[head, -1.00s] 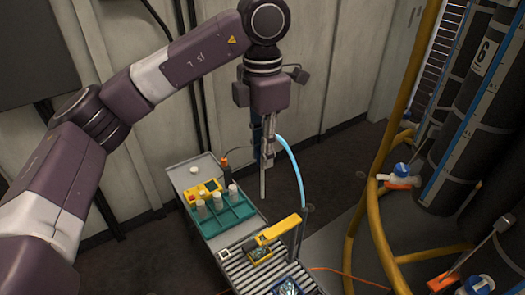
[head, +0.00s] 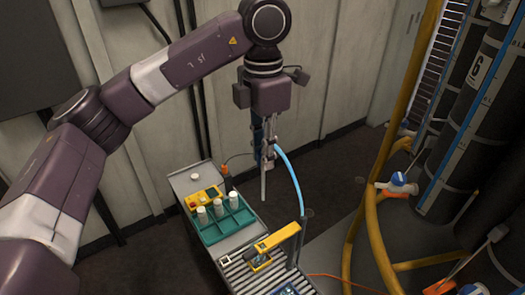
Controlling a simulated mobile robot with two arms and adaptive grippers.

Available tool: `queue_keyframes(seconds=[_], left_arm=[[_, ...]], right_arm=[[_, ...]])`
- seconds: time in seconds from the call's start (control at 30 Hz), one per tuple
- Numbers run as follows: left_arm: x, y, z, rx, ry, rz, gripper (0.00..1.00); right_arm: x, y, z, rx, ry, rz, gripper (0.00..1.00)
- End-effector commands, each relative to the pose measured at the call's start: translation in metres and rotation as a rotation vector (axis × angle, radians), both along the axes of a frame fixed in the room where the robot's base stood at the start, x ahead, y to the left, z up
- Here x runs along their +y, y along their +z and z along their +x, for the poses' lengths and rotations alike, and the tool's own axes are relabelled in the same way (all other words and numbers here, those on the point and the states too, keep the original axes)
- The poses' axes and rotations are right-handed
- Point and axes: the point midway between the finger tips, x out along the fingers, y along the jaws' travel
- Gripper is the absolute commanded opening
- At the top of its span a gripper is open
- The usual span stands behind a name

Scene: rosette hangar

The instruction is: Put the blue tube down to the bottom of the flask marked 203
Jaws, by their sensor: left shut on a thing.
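My left gripper (head: 267,150) hangs fingers down above the far side of the grey cart. It is shut on the upper end of the light blue tube (head: 292,176), which curves down to the right. A thin pale rod (head: 263,187) points straight down below the gripper. Tall dark cylinders (head: 480,120) with blue stripes stand at the right, well apart from the gripper. I cannot read 203 on any of them. My right gripper is not in view.
The grey cart (head: 183,178) carries a teal rack (head: 215,234) with white-capped vials, a yellow box (head: 203,198) and a roller bed (head: 240,275). A yellow bar (head: 277,238) crosses the rollers. A yellow pipe rail (head: 372,218) stands before the cylinders. Dark floor shows between.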

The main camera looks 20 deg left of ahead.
Motion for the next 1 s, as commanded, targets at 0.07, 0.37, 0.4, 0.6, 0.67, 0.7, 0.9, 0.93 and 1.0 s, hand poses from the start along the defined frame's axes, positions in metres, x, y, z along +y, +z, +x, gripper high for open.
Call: queue_keyframes(seconds=[0.07, 0.37, 0.4, 0.6, 0.67, 0.7, 0.9, 0.93, 1.0], left_arm=[[-0.004, -0.016, 0.002, 0.006, 0.017, 0.004, 0.04], [-0.043, -0.160, 0.010, 0.020, 0.192, 0.016, 0.04], [-0.049, -0.182, 0.008, 0.020, 0.219, 0.017, 0.04], [-0.078, -0.274, -0.008, 0.011, 0.324, 0.013, 0.04], [-0.085, -0.293, -0.014, 0.009, 0.344, 0.009, 0.04], [-0.088, -0.303, -0.017, 0.006, 0.357, 0.006, 0.04], [-0.098, -0.328, -0.025, 0.001, 0.386, -0.001, 0.04], [-0.098, -0.330, -0.026, 0.000, 0.387, 0.000, 0.04], [-0.098, -0.332, -0.026, 0.000, 0.389, 0.000, 0.04]], right_arm=[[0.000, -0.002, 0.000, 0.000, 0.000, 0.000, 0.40], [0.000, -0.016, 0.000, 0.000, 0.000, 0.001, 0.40], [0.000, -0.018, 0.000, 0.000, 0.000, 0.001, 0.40], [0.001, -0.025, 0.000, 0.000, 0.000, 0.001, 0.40], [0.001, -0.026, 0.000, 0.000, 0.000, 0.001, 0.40], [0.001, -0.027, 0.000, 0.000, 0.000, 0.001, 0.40], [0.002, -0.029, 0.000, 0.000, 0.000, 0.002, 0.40], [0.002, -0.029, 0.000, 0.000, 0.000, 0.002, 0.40], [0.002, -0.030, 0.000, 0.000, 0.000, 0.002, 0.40]])
